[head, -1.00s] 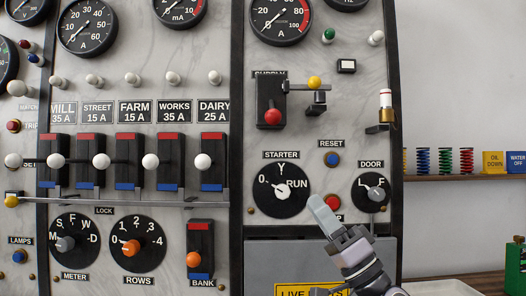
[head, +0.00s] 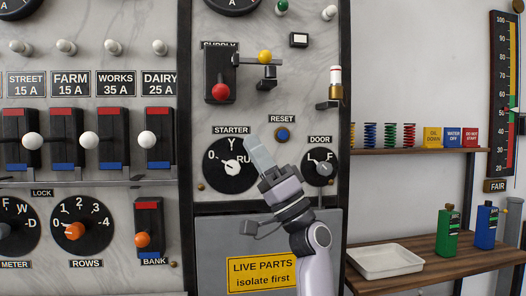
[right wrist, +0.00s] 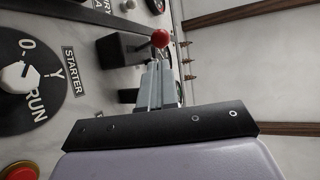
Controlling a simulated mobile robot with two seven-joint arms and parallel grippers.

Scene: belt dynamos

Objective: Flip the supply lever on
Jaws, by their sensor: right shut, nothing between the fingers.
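The supply lever has a red ball knob (head: 220,91) low on its black housing (head: 219,65), under the partly covered SUPPLY label. A yellow-knobbed catch (head: 264,56) with a grey bar sits just right of the housing, its bar reaching across the housing's upper part. My right gripper (head: 259,150) is shut and empty, in front of the panel below the lever, covering part of the starter dial. In the right wrist view the red knob (right wrist: 160,38) shows just beyond the fingertips (right wrist: 157,75), apart from them as far as I can tell. My left gripper is out of view.
The starter dial (head: 225,172), blue reset button (head: 283,135) and door dial (head: 319,167) surround my right gripper. A bracketed fuse (head: 335,84) stands out at the panel's right edge. Breaker levers (head: 148,138) line the left. A shelf and white tray (head: 385,261) are at right.

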